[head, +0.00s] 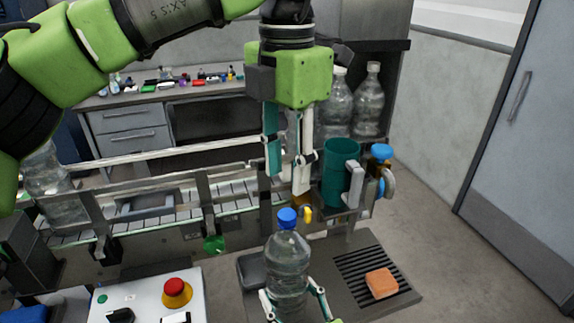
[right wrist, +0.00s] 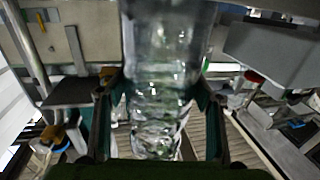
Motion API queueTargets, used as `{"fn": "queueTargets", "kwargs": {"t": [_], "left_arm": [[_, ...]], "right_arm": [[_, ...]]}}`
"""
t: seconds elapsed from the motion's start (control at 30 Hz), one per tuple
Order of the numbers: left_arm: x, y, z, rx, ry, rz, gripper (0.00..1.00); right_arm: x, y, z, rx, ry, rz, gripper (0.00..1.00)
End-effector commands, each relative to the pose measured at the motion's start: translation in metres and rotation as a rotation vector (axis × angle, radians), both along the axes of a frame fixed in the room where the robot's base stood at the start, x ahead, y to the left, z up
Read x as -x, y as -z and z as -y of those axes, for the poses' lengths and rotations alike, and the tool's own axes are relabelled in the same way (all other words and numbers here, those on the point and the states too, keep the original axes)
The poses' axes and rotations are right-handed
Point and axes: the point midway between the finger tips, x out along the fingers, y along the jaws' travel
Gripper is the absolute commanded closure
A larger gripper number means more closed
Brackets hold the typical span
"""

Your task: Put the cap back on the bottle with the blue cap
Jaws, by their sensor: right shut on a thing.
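The clear bottle (head: 288,266) stands upright at the front, with the blue cap (head: 287,217) on top of its neck. How tightly the cap sits cannot be told. My right gripper (head: 292,291) is shut around the bottle's lower body. In the right wrist view, the clear bottle (right wrist: 165,75) fills the space between the fingers of my right gripper (right wrist: 160,100). My left gripper (head: 288,183) points down just above the cap. Its fingers are apart, with nothing held between them, and do not touch the cap.
A conveyor (head: 160,220) with metal rails runs behind the bottle. A teal cylinder (head: 340,172) stands right of my left gripper. An orange block (head: 382,283) lies on the dark drain tray (head: 352,258). A control box with a red button (head: 177,291) is at front left.

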Motion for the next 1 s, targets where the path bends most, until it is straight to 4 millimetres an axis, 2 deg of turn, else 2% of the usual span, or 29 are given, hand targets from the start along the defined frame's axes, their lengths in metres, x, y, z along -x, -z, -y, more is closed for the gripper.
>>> {"fn": "queueTargets", "kwargs": {"t": [0.37,0.8,1.0], "left_arm": [[0.000,0.007,0.000,0.001,0.000,-0.001,0.66],[0.000,0.068,0.000,-0.001,0.002,0.000,0.66],[0.000,0.079,0.000,-0.001,0.002,0.001,0.66]], "right_arm": [[0.000,0.000,0.000,0.000,0.000,0.000,1.00],[0.000,0.000,0.000,0.000,0.000,0.000,1.00],[0.000,0.000,0.000,0.000,0.000,0.000,1.00]]}}
